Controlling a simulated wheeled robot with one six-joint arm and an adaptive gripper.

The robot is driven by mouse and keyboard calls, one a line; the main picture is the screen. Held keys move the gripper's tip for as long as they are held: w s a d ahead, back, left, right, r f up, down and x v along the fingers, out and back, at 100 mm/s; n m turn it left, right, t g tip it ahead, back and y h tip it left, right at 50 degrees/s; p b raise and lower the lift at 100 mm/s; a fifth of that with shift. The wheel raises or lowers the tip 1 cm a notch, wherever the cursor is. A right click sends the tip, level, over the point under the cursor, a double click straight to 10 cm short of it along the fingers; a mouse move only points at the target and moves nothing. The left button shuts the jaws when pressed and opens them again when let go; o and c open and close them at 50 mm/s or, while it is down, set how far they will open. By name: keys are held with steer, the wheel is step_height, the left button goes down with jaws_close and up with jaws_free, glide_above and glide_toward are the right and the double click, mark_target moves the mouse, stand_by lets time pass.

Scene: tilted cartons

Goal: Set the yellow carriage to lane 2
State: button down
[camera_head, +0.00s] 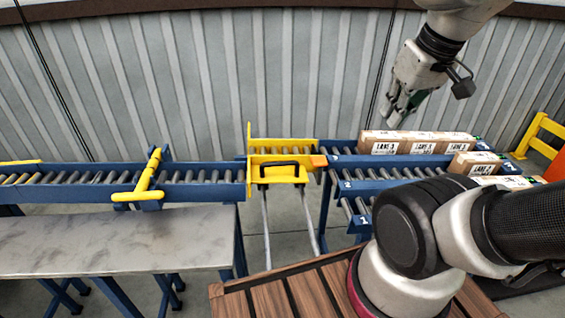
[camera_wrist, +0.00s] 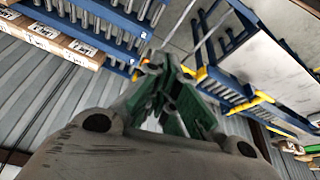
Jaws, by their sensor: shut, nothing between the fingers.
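The yellow carriage (camera_head: 279,178), with a black handle (camera_head: 279,165) on its front plate, sits on two pale rails between the feed conveyor and the lanes. Its orange tip (camera_head: 319,161) is at the near edge of the rearmost lane's end. Its rollers appear level with that lane, behind the lane marked 2 (camera_head: 347,185). My gripper (camera_head: 392,112) hangs in the air to the right of the carriage, above and behind the cartons, apart from the handle. In the wrist view my gripper (camera_wrist: 158,65) shows green fingers closed together, with nothing held.
Several cartons (camera_head: 400,143) stand on the rear lane; another carton (camera_head: 474,163) stands on a nearer lane. The feed conveyor (camera_head: 200,192) with a yellow stop bar (camera_head: 146,182) lies left. A grey table (camera_head: 120,240) is in front. A corrugated wall (camera_head: 200,80) stands close behind.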

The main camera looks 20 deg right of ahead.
stand_by(0.3)
steer(key=c, duration=1.9)
jaws_free()
steer(key=o, duration=0.5)
steer(key=shift+w+a+f+n+g, duration=0.15)
steer(key=shift+w+a+f+g, duration=0.15)
steer(key=shift+f, duration=0.2)
steer(key=shift+w+a+f+n+g, duration=0.15)
steer(key=shift+a+f+g, duration=0.1)
steer(key=shift+f, duration=0.25)
steer(key=n, duration=1.5)
glide_toward(281, 163)
steer(key=w, duration=0.1)
steer(key=shift+g, duration=0.45)
steer(key=f, duration=0.2)
steer(key=w+f, duration=0.1)
steer(key=f, duration=0.5)
steer(key=shift+w+f, duration=0.1)
steer(key=shift+w, duration=0.25)
